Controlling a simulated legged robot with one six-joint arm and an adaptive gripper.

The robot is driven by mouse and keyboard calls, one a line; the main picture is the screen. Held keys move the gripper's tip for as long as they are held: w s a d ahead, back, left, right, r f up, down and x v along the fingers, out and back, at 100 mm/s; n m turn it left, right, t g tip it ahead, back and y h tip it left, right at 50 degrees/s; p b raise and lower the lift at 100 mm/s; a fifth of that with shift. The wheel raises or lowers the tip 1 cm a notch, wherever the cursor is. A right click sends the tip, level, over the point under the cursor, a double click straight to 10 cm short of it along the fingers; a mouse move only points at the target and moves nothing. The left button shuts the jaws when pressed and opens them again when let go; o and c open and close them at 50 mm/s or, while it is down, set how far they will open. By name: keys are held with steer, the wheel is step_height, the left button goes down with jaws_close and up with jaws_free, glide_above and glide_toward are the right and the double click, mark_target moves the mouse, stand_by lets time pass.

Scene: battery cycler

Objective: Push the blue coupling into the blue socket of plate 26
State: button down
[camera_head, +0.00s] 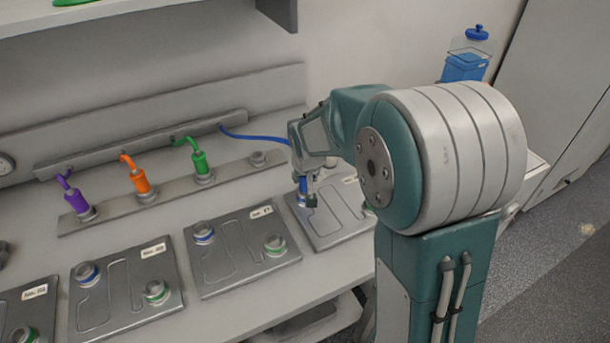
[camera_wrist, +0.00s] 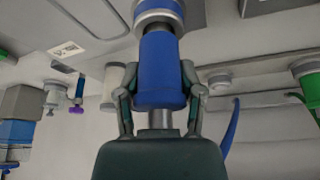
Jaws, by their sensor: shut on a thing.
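The blue coupling (camera_wrist: 160,72) stands between the two fingers of my gripper (camera_wrist: 160,84), which is shut on it. In the head view my gripper (camera_head: 307,192) points down over the rear left corner of the rightmost plate (camera_head: 335,222), with a bit of the blue coupling (camera_head: 302,185) showing. In the wrist view the coupling's far end meets a pale ringed socket (camera_wrist: 158,15) on the plate, in line with it. I cannot tell how deep it sits. The plate's label (camera_wrist: 66,49) is too small to read. A blue hose (camera_head: 255,137) runs from the rear rail towards my gripper.
Purple (camera_head: 77,201), orange (camera_head: 140,181) and green (camera_head: 198,161) couplings stand in a rear holder strip, beside an empty seat (camera_head: 258,158). Further plates (camera_head: 240,262) with blue- and green-ringed sockets lie to the left. A blue-lidded container (camera_head: 465,65) stands behind my arm.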

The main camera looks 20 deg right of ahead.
steer(key=shift+f, duration=0.55)
stand_by(0.4)
steer(key=shift+c, duration=0.7)
jaws_free()
steer(key=shift+o, duration=0.7)
